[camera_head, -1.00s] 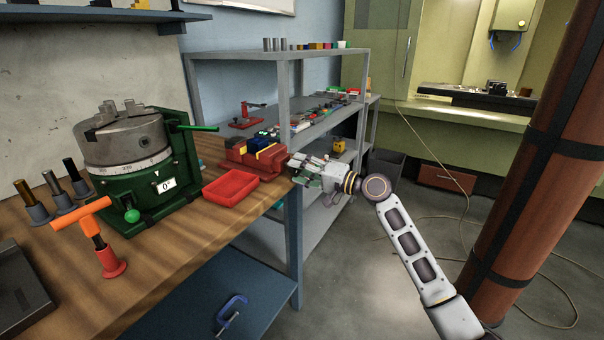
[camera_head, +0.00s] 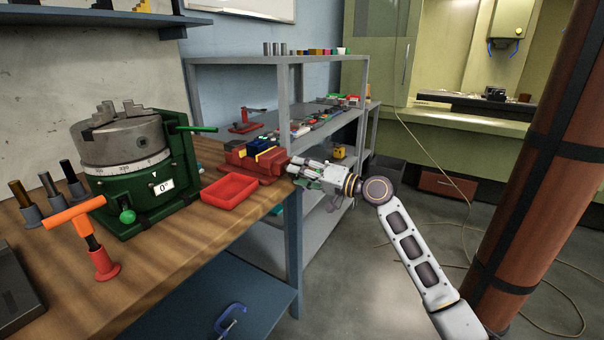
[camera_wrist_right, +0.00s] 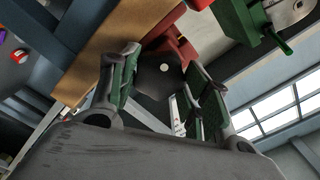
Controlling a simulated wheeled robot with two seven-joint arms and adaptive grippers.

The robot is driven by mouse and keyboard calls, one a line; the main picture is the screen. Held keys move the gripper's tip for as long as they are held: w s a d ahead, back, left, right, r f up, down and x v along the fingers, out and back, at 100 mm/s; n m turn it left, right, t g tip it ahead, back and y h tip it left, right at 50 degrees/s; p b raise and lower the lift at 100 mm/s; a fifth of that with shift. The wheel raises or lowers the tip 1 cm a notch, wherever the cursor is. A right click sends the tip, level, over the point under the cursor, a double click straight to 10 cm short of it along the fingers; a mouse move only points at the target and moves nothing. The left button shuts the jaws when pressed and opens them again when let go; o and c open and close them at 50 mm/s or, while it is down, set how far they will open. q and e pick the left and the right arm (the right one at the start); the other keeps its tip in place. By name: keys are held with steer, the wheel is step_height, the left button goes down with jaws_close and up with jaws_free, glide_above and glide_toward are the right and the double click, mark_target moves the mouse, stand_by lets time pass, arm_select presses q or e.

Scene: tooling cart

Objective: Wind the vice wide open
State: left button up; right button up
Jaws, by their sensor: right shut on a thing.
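The red vice (camera_head: 243,158) sits at the right end of the wooden bench. Blue and yellow pieces (camera_head: 260,147) show at its top; how wide its jaws stand is too small to tell. My right gripper (camera_head: 296,171) is at the vice's right end, past the bench edge. In the right wrist view its two green-padded fingers (camera_wrist_right: 166,88) stand on either side of a dark, round-looking vice handle (camera_wrist_right: 157,80) with a white dot. The red vice body (camera_wrist_right: 178,43) shows behind it. The gripper is shut on this handle. My left gripper is out of view.
A red tray (camera_head: 231,191) lies just in front of the vice. A green rotary table with a grey chuck (camera_head: 122,143) and an orange T-handled tool (camera_head: 80,217) stand further left. A grey shelf unit (camera_head: 288,95) is behind. Open floor lies right of the bench.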

steer(key=o, duration=1)
steer(key=shift+w+a, duration=0.1)
steer(key=shift+a, duration=0.15)
steer(key=shift+d, duration=0.3)
steer(key=v, duration=1.1)
steer(key=shift+s+d, duration=0.25)
steer(key=shift+s, duration=0.05)
